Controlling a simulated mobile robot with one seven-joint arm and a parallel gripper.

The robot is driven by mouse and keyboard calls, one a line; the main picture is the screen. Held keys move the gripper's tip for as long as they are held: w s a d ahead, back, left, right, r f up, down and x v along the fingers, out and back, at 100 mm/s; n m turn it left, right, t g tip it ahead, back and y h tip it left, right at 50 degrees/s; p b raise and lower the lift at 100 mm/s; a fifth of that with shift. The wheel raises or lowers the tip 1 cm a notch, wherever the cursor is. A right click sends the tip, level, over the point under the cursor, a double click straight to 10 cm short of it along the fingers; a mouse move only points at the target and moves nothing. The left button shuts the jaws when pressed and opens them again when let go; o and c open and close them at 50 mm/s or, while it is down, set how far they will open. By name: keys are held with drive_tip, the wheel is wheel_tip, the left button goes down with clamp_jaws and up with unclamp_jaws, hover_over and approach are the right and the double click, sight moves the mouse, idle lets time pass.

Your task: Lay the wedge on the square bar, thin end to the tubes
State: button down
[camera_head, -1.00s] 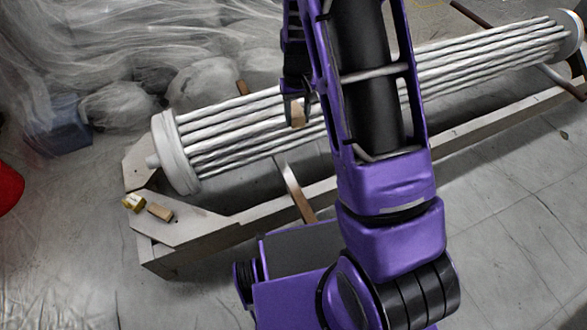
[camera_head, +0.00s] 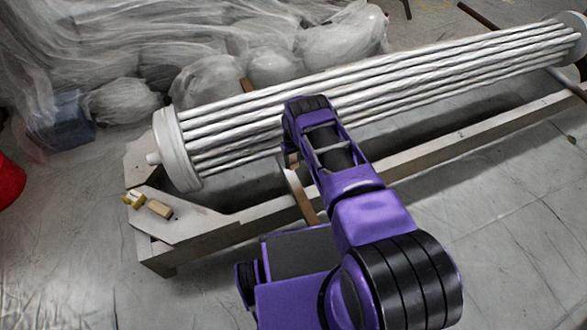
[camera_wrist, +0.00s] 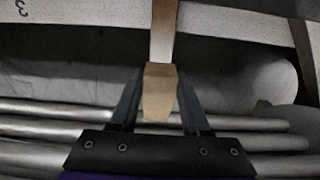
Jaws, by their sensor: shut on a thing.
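My gripper (camera_wrist: 160,80) is shut on a tan wooden wedge (camera_wrist: 160,92) in the wrist view. The wedge's narrower-looking end points down the picture, to the tubes (camera_wrist: 55,128). The brown square bar (camera_wrist: 163,35) runs in line with the wedge, just beyond its upper end; I cannot tell whether they touch. In the head view, the bar (camera_head: 302,203) shows from the near beam toward the underside of the white tube bundle (camera_head: 400,88).
A pale beam frame (camera_head: 215,235) runs along the near side of the bundle. Two small blocks, one yellowish (camera_head: 134,198) and one tan (camera_head: 159,209), lie on its left corner plate. Plastic-wrapped heaps (camera_head: 200,80) fill the back left.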

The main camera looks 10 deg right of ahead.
sight(294, 168)
drive_tip(key=shift+s+f, duration=0.2)
drive_tip(key=shift+f, duration=0.55)
drive_tip(key=shift+s+f, duration=0.2)
drive_tip(key=shift+f, duration=0.5)
drive_tip(key=shift+f+b, duration=0.1)
drive_tip(key=shift+b, duration=0.25)
wheel_tip(294, 168, down, 3)
drive_tip(key=b, duration=0.3)
drive_tip(key=shift+b, duration=0.35)
drive_tip(key=shift+f, duration=1.2)
drive_tip(key=shift+c, duration=1.4)
unclamp_jaws()
wheel_tip(294, 168, up, 17)
drive_tip(key=p, duration=0.5)
drive_tip(key=shift+r, duration=0.2)
